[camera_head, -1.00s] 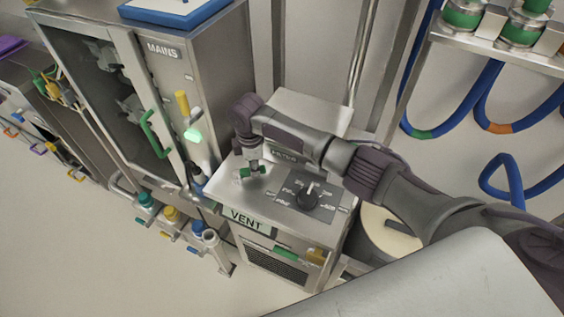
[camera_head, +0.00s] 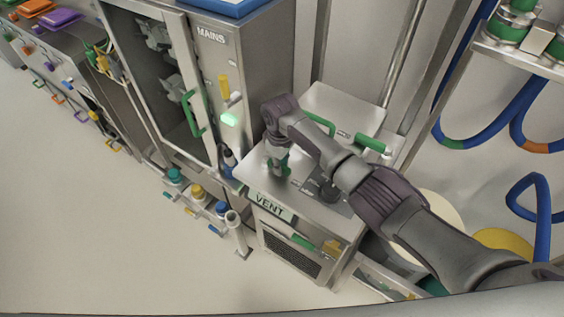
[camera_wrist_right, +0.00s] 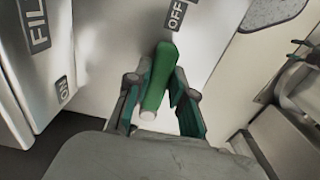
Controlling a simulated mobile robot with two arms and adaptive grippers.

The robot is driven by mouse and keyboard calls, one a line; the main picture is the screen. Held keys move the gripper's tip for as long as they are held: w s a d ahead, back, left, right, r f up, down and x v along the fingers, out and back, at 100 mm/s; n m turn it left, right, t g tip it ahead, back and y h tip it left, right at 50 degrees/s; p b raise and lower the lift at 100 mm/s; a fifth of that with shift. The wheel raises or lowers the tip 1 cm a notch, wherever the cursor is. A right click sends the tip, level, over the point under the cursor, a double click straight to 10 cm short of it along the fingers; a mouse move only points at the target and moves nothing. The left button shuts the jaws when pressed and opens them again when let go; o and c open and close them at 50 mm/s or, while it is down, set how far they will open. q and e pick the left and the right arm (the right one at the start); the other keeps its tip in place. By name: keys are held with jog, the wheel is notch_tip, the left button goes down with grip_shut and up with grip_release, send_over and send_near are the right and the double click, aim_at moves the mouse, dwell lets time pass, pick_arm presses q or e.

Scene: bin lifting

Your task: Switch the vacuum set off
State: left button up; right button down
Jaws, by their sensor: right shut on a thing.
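The steel vacuum cabinet (camera_head: 250,172) stands low in the middle of the head view, with a VENT label (camera_head: 270,207) on its front edge. My right gripper (camera_head: 277,165) points down onto its top. In the right wrist view, my right gripper (camera_wrist_right: 158,95) is shut on a green lever (camera_wrist_right: 160,75) with a pale tip, its fingers on both sides. The lever's far end points up toward the OFF label (camera_wrist_right: 176,15); the ON label (camera_wrist_right: 63,90) is off to the left. My gripper mostly hides the lever in the head view. My left gripper is not in view.
A dark knob panel (camera_head: 340,206) lies beside my gripper, partly under my arm. A raised steel box (camera_head: 345,105) with a green handle (camera_head: 318,123) stands behind. The MAINS cabinet (camera_head: 265,70) rises at the left. Blue hoses (camera_head: 543,215) hang at the right. Floor is free at lower left.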

jog(key=shift+r, duration=0.1)
dwell(0.4)
jog(key=c, duration=1)
grip_release()
notch_tip(320, 180, up, 12)
